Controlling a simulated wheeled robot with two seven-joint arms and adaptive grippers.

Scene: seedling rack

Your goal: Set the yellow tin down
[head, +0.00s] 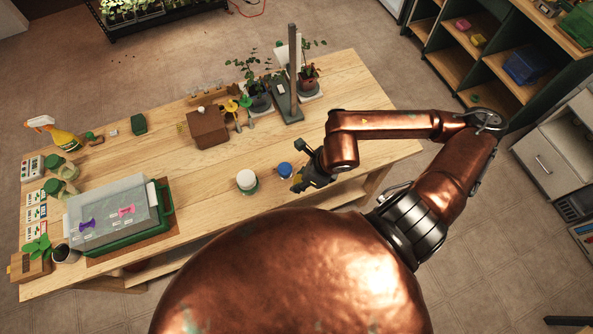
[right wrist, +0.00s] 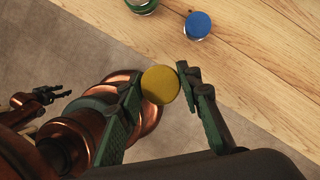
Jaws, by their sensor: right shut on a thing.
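The yellow tin (right wrist: 160,85) is held between the fingertips of my right gripper (right wrist: 162,86), with its round yellow top facing the wrist camera. In the head view my right gripper (head: 303,181) is at the front edge of the wooden table (head: 350,120), and the yellow tin (head: 297,178) shows only as a small patch there. In the wrist view the tin overlaps the table's edge; its height above the table cannot be told.
A blue-topped tin (head: 284,169) and a white-topped tin (head: 246,180) stand close left of my right gripper. A brown box (head: 208,130) and potted plants (head: 262,102) stand farther back. Bare tabletop lies behind the tins and to the right.

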